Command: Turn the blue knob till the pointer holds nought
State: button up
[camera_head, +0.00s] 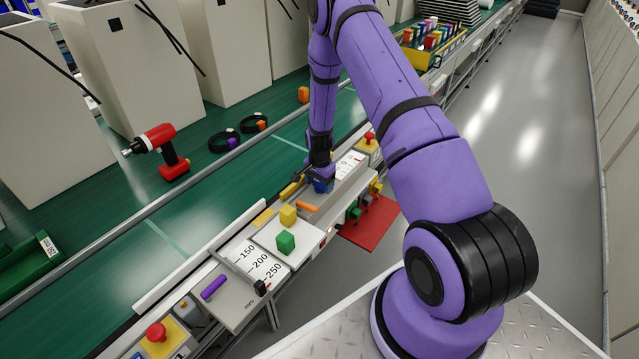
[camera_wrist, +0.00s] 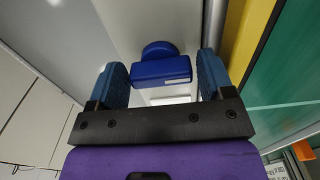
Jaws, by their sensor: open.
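The blue knob (camera_wrist: 161,70) shows in the wrist view, a blue bar with a round blue part behind it. My gripper (camera_wrist: 162,82) is open, with one blue-padded finger to the left of the knob and one to its right.
A yellow block (camera_head: 288,215) and a green block (camera_head: 285,242) sit on a plate nearer the front, beside a printed scale (camera_head: 258,262). An orange handle (camera_head: 307,207) lies close to my gripper. A red plate (camera_head: 370,222) juts out at right. A red drill (camera_head: 160,150) stands on the green bench.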

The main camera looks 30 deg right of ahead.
jog(key=c, duration=0.6)
jog(key=shift+c, duration=0.2)
jog(key=shift+n, duration=0.4)
jog(key=n, duration=0.5)
jog(key=shift+s+d, duration=0.1)
jog(key=shift+s, duration=0.05)
jog(key=n, duration=0.5)
jog(key=shift+d+n, duration=0.1)
jog(key=shift+n, duration=0.3)
jog(key=o, duration=0.6)
